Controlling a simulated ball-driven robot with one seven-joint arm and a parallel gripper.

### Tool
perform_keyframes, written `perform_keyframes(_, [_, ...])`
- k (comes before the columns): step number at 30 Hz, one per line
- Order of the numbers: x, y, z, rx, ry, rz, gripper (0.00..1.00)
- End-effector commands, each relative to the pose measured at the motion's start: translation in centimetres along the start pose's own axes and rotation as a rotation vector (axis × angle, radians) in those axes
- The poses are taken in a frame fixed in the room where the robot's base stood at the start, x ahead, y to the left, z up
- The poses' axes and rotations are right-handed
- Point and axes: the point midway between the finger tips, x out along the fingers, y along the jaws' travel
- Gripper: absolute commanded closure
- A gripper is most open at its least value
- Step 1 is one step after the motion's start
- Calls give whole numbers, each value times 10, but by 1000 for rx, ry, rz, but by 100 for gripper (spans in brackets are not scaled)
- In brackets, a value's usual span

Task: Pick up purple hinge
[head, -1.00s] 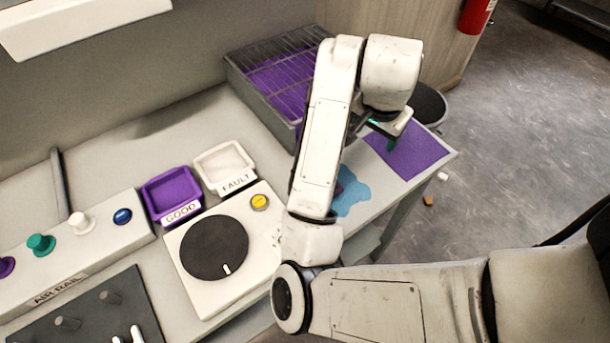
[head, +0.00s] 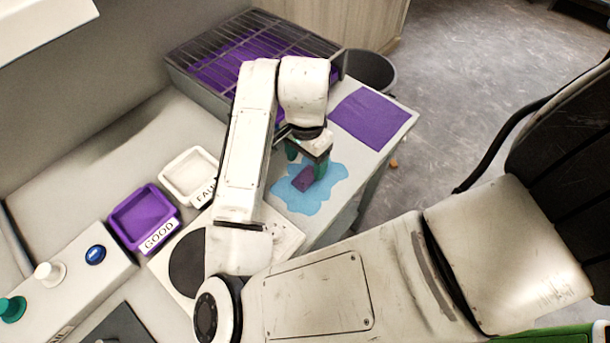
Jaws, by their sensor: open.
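The purple hinge (head: 303,180) lies on a blue puddle-shaped patch (head: 335,180) on the bench top, right of my arm. My gripper (head: 307,168) points down directly over it, with its green-tipped fingers apart. One finger is at the hinge's upper left and the other at its right. The hinge is partly hidden by the gripper. I cannot tell whether the fingers touch it.
A purple mat (head: 370,118) lies at the bench's right end. A wire-topped tank with purple inside (head: 180,62) stands behind. The purple GOOD tray (head: 118,217) and white FAULT tray (head: 168,170) sit left of my arm. A dark bin (head: 385,72) stands beyond the bench.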

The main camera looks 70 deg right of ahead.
Motion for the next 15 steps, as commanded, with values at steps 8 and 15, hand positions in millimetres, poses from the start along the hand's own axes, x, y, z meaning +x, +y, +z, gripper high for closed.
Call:
perform_keyframes(8, [37,1,3,-4,-1,2,30])
perform_keyframes(15, [45,0,2,-2,0,2,30])
